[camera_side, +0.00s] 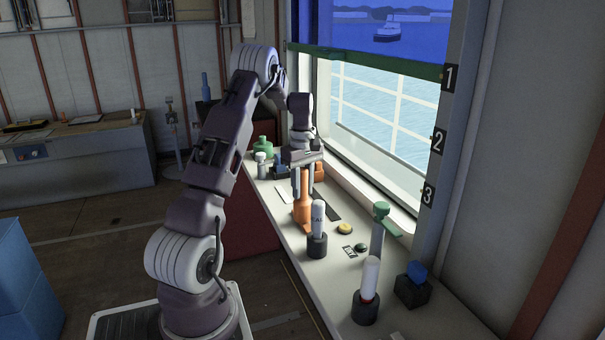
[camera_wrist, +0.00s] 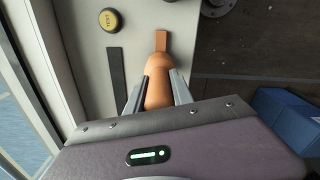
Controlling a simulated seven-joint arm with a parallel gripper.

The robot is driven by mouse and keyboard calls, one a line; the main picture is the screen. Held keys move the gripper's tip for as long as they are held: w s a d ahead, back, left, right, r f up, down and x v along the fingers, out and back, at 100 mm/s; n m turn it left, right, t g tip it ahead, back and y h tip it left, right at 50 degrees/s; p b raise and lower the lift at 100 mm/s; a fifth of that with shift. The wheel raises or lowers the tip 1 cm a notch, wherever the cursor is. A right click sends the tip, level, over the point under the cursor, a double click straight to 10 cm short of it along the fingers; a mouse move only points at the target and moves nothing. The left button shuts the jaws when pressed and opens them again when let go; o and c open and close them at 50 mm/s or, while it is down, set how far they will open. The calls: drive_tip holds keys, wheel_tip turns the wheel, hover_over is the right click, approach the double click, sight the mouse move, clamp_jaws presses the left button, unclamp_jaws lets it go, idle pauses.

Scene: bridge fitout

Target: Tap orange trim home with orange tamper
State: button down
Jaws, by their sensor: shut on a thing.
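My gripper (camera_side: 302,186) points down over the bench and is shut on the orange tamper (camera_side: 302,211). In the wrist view the tamper's rounded orange body (camera_wrist: 157,88) sits between the two fingers of my gripper (camera_wrist: 158,80). Its flat, narrower end (camera_wrist: 161,41) sticks out beyond them. The tamper looks upright, at or near the bench top; I cannot tell whether it touches. A small orange patch (camera_side: 319,173) shows just behind my gripper in the side view, partly hidden. I cannot tell whether it is the orange trim, and I see no other clear sign of the trim.
A green bar (camera_side: 380,64) crosses the window.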

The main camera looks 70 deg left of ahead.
sight(302, 169)
drive_tip(key=shift+f, duration=0.5)
drive_tip(key=shift+r, duration=2.25)
